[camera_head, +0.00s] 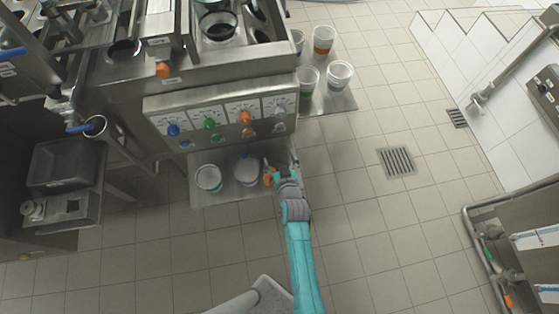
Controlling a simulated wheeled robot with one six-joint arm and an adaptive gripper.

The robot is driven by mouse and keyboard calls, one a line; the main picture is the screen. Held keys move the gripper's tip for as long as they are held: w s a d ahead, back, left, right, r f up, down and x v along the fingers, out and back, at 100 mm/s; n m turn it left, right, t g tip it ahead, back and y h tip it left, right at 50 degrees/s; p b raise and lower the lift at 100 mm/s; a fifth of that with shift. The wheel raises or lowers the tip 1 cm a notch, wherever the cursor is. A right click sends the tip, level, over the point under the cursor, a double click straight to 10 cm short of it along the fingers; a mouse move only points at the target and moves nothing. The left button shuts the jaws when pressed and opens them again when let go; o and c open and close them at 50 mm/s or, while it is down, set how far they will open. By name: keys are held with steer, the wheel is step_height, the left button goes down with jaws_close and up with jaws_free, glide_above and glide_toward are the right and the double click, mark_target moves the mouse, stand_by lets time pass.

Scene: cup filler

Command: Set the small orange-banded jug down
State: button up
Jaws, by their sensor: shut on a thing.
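My gripper (275,173) reaches in at the right end of the low metal shelf under the dial panel. It is shut on the small orange-banded jug, of which a bit of orange (268,179) shows at the fingers. A white round vessel (246,171) is just left of the fingers; I cannot tell whether it is the body of this jug. The fingers hide part of the hold, and I cannot tell whether the jug touches the shelf.
Another white cup (208,178) stands on the shelf (212,198) at left. The dial panel (190,110) overhangs its back. A side shelf (338,104) holds several cups, one orange-banded (323,41). Open tiled floor lies right, with a drain (397,162).

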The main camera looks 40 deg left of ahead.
steer(key=shift+f, duration=0.65)
steer(key=shift+f, duration=0.15)
steer(key=o, duration=1.6)
steer(key=v, duration=1.2)
steer(key=shift+d, duration=0.15)
